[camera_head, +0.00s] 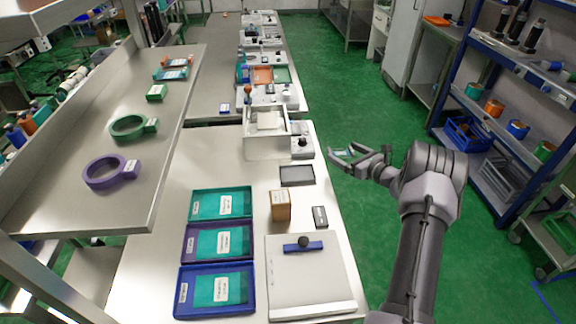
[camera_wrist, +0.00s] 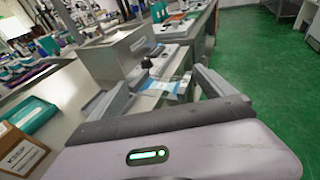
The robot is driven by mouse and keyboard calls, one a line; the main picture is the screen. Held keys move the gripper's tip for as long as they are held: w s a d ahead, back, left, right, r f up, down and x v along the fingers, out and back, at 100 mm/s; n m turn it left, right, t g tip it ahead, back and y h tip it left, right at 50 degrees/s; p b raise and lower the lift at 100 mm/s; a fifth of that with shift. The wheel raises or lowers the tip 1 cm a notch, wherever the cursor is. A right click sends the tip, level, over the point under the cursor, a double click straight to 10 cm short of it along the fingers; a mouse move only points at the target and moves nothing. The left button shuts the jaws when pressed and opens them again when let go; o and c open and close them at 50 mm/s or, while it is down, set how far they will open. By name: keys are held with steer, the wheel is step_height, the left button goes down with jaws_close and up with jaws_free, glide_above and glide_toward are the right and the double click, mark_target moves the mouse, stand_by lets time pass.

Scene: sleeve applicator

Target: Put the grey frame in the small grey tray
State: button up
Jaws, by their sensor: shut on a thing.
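My gripper (camera_head: 350,155) is at the right of the bench, over its edge and the green floor. Its fingers are set wide and are shut on a small grey frame, with a pale blue-teal patch showing at it. In the wrist view the fingers (camera_wrist: 160,90) reach forward with the light blue patch between them; the frame's outline is hard to tell from the fingers. The small grey tray (camera_head: 297,184) lies flat on the bench, left of and nearer than my gripper, and looks empty.
A metal box (camera_head: 266,146) stands behind the tray. A brown box (camera_head: 280,206) and a small dark block (camera_head: 320,217) stand in front of it. Teal, purple and blue trays (camera_head: 249,289) line the left. A raised shelf (camera_head: 150,205) overhangs the left side. The aisle is clear.

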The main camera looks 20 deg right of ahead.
steer(key=b, duration=0.2)
glide_above(301, 178)
steer(key=d, duration=0.1)
steer(key=shift+s+f, duration=0.15)
steer(key=shift+f, duration=0.5)
steer(key=shift+a+b, duration=0.3)
steer(key=shift+a, duration=0.25)
step_height(301, 178, down, 4)
steer(key=shift+r+b, duration=0.1)
steer(key=shift+b, duration=0.75)
steer(key=shift+d, duration=0.1)
steer(key=shift+r, duration=0.15)
steer(key=shift+f+b, duration=0.45)
steer(key=shift+f, duration=0.15)
